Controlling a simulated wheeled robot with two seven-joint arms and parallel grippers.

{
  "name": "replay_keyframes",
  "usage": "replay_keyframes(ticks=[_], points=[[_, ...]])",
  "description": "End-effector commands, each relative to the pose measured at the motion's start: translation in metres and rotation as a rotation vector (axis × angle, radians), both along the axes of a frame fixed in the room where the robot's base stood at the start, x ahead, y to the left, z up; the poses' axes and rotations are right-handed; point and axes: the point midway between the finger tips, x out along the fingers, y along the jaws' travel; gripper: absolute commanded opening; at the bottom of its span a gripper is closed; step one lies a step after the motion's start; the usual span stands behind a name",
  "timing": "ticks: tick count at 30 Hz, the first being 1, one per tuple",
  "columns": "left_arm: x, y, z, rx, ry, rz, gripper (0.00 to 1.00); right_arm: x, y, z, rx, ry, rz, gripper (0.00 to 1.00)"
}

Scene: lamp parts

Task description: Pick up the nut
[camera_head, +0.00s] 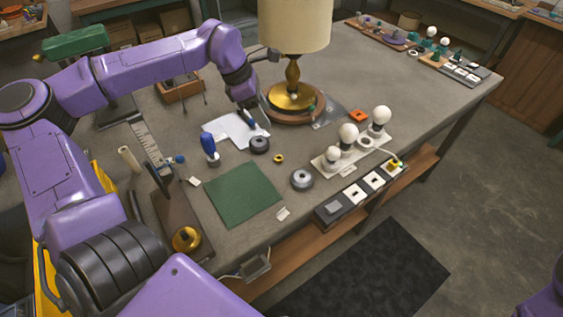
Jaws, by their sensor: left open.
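A small brass-yellow ring, which looks like the nut (279,158), lies flat on the grey workbench (360,85) between two dark round pieces. My left gripper (257,120) points down above the white paper, up and to the left of the nut, apart from it. It is open, and I see nothing in it. Its fingertips are small in view and lie near the lamp base. My right gripper is out of view.
A lamp (292,75) stands behind the nut. A dark round piece (259,144) and a grey one (302,180) flank it. A bulb board (350,152) is at right, a green mat (243,194) in front, and a blue-handled tool (209,146) at left.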

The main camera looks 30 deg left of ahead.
Motion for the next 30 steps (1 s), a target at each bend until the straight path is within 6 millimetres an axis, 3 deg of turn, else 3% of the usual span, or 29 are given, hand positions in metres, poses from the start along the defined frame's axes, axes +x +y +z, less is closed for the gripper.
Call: replay_keyframes(ticks=[1, 6, 12, 25, 30], points=[[0.000, 0.000, -0.015, 0.000, 0.000, 0.001, 0.58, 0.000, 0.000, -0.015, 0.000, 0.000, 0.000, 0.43], [0.000, 0.000, -0.047, 0.000, 0.000, -0.001, 0.58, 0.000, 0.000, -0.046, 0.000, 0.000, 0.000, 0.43], [0.002, -0.002, -0.073, 0.000, 0.000, -0.004, 0.58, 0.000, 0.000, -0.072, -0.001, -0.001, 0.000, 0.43], [0.015, -0.021, -0.125, 0.002, 0.004, -0.005, 0.58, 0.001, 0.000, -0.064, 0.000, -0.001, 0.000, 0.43], [0.020, -0.030, -0.155, 0.002, 0.005, -0.007, 0.58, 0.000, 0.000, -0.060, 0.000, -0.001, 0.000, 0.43]])
